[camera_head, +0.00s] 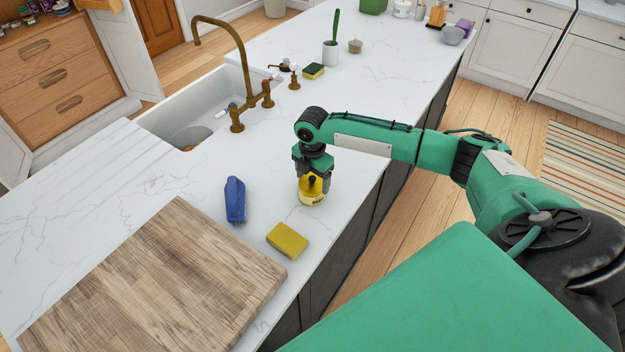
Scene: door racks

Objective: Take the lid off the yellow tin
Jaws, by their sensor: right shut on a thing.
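The yellow tin (312,198) stands upright on the white marble counter, near its right edge. Its yellow lid (311,184) has a dark knob and sits at the top of the tin; I cannot tell whether there is a gap between them. My right gripper (313,177) points down from above and is shut on the lid at its knob. The gripper partly hides the lid's top. My left gripper is not in view.
A yellow sponge (287,240), a blue brush (235,199) and a wooden board (150,285) lie nearer on the counter. The sink (195,115) with a brass faucet (245,75) is behind left. Bare counter lies left of the tin.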

